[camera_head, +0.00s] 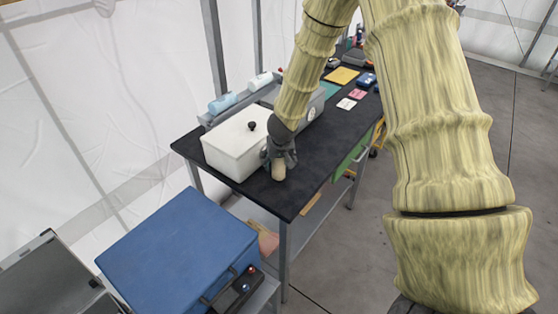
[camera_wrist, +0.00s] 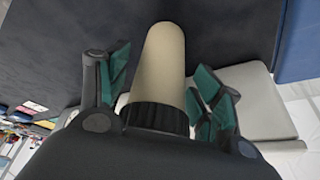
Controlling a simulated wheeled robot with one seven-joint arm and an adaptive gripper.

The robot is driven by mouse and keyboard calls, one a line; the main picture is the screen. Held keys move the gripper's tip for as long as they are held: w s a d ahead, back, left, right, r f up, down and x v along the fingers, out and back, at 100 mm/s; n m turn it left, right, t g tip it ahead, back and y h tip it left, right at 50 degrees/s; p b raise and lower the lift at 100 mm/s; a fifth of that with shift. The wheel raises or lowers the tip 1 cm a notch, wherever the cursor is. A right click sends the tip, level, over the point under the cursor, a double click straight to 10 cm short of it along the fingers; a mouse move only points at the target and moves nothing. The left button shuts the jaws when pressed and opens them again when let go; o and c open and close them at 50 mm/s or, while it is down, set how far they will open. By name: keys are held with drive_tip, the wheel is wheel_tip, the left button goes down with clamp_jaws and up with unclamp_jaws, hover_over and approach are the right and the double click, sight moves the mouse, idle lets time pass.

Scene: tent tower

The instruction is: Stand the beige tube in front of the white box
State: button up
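The beige tube (camera_head: 278,170) is upright on the dark table, close to the near right side of the white box (camera_head: 233,150). My gripper (camera_head: 279,158) is over the tube from above. In the wrist view the tube (camera_wrist: 165,60) with its black ribbed end lies between the two green-padded fingers (camera_wrist: 163,85). Narrow gaps show between the pads and the tube on both sides, so the gripper looks open around it. The white box (camera_wrist: 255,100) is to the right there, apart from the tube. The gripper partly hides the tube's upper part in the head view.
The dark tabletop (camera_head: 305,185) is clear at its near right corner. Small flat items, including a yellow one (camera_head: 342,75), lie at the far end. A blue case (camera_head: 180,255) sits nearer, at lower left.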

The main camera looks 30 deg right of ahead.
drive_tip(key=v, duration=1.2)
idle(0.3)
drive_tip(key=shift+r, duration=0.1)
drive_tip(key=shift+c, duration=0.5)
idle(1.0)
